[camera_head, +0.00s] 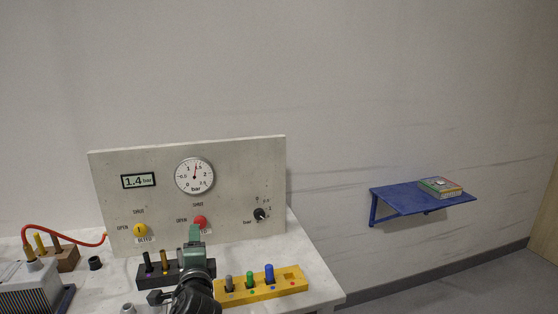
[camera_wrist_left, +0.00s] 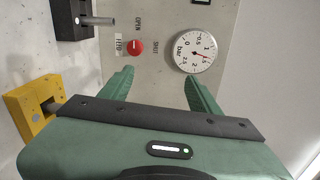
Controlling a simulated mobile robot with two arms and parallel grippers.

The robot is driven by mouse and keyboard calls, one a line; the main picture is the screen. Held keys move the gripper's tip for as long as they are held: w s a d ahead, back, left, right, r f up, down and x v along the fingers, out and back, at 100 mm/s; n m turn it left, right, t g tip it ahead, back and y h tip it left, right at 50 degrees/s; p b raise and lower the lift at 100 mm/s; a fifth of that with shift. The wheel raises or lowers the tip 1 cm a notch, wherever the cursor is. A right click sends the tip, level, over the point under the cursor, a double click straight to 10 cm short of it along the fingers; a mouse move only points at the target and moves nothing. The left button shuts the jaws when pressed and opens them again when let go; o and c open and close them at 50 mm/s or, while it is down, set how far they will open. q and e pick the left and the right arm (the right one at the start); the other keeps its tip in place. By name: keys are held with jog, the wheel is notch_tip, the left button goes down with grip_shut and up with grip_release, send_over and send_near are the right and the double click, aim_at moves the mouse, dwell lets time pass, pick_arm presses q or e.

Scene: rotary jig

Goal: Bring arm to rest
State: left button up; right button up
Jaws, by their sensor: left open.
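My left gripper (camera_head: 195,237) is in front of the lower middle of a pale upright panel (camera_head: 245,170), just below the red knob (camera_head: 200,221). In the left wrist view my left gripper (camera_wrist_left: 158,82) has its two green fingers spread, with nothing between them. The red knob (camera_wrist_left: 136,47) and the round bar gauge (camera_wrist_left: 194,49) on the panel lie beyond the fingertips, in a turned view. My right gripper is in neither view.
The panel also carries a 1.4 bar display (camera_head: 138,181), a yellow knob (camera_head: 140,230) and a black dial (camera_head: 260,214). A black block (camera_head: 150,279) and a yellow block (camera_head: 290,287) with pegs stand close to my gripper. A blue wall shelf (camera_head: 400,200) is at right.

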pick_arm(q)
jog(key=s+a+f+n+g+h, duration=0.2)
jog(key=s+f+n+g, duration=0.55)
jog(key=s+f, duration=1.1)
jog(key=s+d+f+n+g+h, duration=0.1)
jog(key=s+f+n+g, duration=0.2)
jog(key=s, duration=0.9)
jog(key=s+d+f+n+g+h, duration=0.15)
jog(key=s+f+n, duration=0.25)
jog(key=s, duration=0.8)
notch_tip(320, 180, down, 30)
jog(key=s+g+b, duration=0.1)
jog(key=g+b, duration=0.1)
jog(key=b, duration=0.2)
jog(key=s+a+f+m+g+b, duration=0.1)
jog(key=s+a+f+b, duration=0.2)
jog(key=s+f, duration=1.3)
notch_tip(320, 180, down, 2)
jog(key=shift+s+f, duration=0.25)
jog(key=shift+s, duration=0.15)
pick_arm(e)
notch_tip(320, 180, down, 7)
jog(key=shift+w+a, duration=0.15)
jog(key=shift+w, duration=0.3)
